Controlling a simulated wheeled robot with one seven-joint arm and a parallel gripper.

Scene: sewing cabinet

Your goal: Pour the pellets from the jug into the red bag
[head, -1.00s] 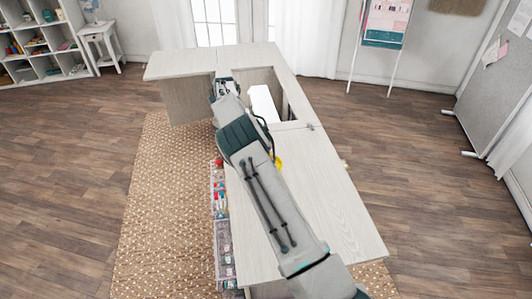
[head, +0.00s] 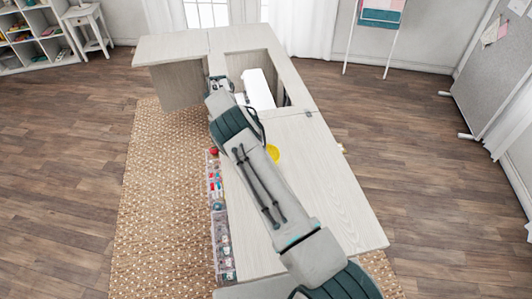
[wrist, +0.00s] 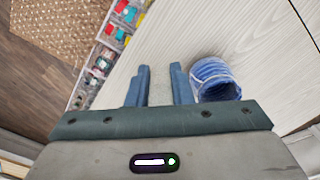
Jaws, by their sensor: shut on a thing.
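My gripper (wrist: 160,70) has its two blue fingers close together over the pale cabinet top in the wrist view. A pale, speckled thing (wrist: 160,92) shows between them; it may be part of the jug, but its shape is mostly hidden. A blue, ribbed, round open container (wrist: 213,72) lies just right of the right finger. In the head view my gripper (head: 219,84) is small at the far end of my arm, near the cabinet opening. A small red thing (head: 214,152) shows left of my arm; I cannot tell if it is the red bag.
The pale sewing cabinet top (head: 320,190) has free room right of my arm. A round yellow thing (head: 272,153) sits beside my arm. A white machine (head: 260,88) stands in the cabinet opening. Storage racks with small coloured items (head: 219,215) line the cabinet's left side.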

